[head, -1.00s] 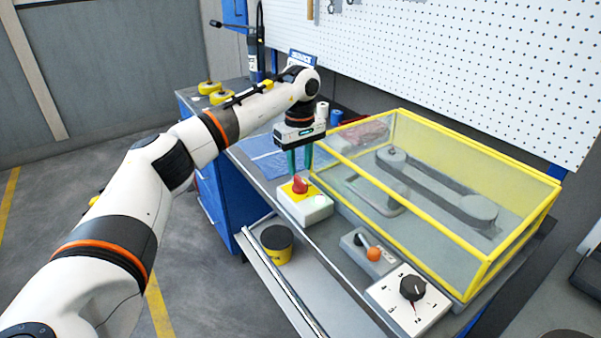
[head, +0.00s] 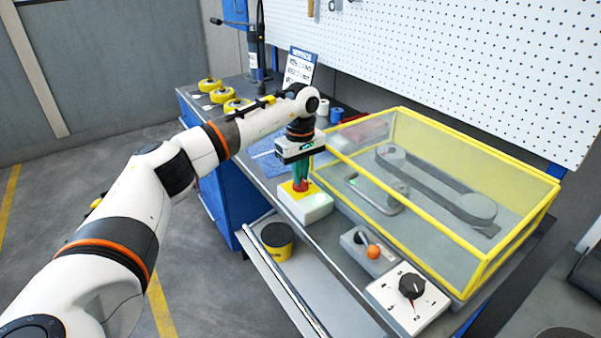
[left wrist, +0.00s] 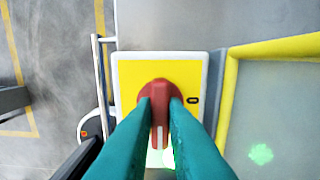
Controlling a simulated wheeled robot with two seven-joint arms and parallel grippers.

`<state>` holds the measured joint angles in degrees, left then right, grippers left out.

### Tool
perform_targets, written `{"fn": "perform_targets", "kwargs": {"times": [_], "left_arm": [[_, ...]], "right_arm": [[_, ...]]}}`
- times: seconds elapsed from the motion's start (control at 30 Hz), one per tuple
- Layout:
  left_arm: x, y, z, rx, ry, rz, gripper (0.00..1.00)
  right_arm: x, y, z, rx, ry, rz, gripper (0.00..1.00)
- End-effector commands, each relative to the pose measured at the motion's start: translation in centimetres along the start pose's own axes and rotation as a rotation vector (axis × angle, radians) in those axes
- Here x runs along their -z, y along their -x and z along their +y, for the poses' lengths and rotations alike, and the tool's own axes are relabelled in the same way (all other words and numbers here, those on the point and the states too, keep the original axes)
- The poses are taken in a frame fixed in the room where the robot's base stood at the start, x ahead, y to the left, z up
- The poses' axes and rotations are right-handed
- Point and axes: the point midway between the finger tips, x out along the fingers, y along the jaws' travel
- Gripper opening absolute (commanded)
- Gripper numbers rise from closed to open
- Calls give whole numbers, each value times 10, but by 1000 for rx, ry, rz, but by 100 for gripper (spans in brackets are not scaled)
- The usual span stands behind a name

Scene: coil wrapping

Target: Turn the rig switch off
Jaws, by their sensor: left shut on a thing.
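The rig switch (head: 304,205) is a white box with a yellow plate and a red rotary handle, on the bench left of the yellow-framed guard. In the left wrist view the red handle (left wrist: 159,92) sits on the yellow plate (left wrist: 130,75). My left gripper (head: 300,183) points down from above, and its green fingers are shut on the red handle. In the left wrist view the fingers (left wrist: 160,112) lie on both sides of the handle's grip. A green glow shows near the fingertips. My right gripper is not in view.
The yellow-framed clear guard (head: 470,262) encloses a belt on two pulleys. A small box with an orange knob (head: 373,252) and a white dial box (head: 411,290) stand in front of it. A black-and-yellow tub (head: 277,242) sits on the lower shelf. Yellow rolls (head: 222,95) lie at the back.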

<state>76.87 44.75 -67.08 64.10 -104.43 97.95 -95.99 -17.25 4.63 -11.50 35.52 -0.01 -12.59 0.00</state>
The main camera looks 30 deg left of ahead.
Motion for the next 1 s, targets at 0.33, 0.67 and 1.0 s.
{"fn": "perform_targets", "kwargs": {"times": [0.33,0.67,1.0], "left_arm": [[0,2,0,0,95,1,0],[0,2,0,0,365,1,0],[0,2,-1,1,688,1,0]], "right_arm": [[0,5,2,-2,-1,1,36],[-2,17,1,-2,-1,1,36],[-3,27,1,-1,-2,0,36]]}}
